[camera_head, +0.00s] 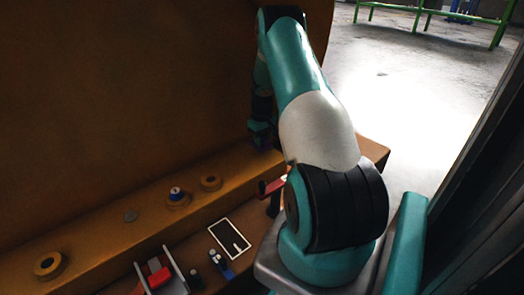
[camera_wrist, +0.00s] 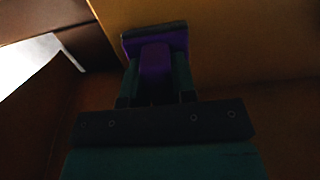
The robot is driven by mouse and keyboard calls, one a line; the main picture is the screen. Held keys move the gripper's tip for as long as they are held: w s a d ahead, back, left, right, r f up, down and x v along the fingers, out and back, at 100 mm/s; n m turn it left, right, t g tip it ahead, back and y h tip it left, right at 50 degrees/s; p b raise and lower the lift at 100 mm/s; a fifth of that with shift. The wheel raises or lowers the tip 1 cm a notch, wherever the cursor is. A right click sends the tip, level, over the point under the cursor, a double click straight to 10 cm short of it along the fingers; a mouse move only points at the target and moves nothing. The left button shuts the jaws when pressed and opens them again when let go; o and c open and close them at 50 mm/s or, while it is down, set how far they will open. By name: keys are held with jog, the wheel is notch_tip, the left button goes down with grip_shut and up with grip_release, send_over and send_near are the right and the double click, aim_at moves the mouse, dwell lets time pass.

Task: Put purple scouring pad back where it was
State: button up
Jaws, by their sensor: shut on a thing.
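The purple scouring pad (camera_wrist: 154,60) is between the fingers of my gripper (camera_wrist: 155,75) in the wrist view, with a dark layer along its far edge. My gripper is shut on it. The pad's far end lies close to an orange-brown surface; I cannot tell whether it touches. In the head view my gripper (camera_head: 262,136) is low beside the large brown casting, near the far right end of its ledge. The pad cannot be made out there.
The casting's ledge (camera_head: 100,240) carries ring-shaped bosses (camera_head: 210,183), a blue-and-white item (camera_head: 176,193) and a grey disc (camera_head: 131,216). Below are a white-framed dark panel (camera_head: 230,237), a holder with a red item (camera_head: 159,274), small bottles (camera_head: 219,260) and a red object (camera_head: 272,186).

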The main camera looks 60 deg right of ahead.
notch_tip(320, 180, down, 3)
jog(key=shift+f+b, duration=0.15)
jog(key=shift+b, duration=0.3)
jog(key=shift+f, duration=0.1)
jog(key=o, duration=0.9)
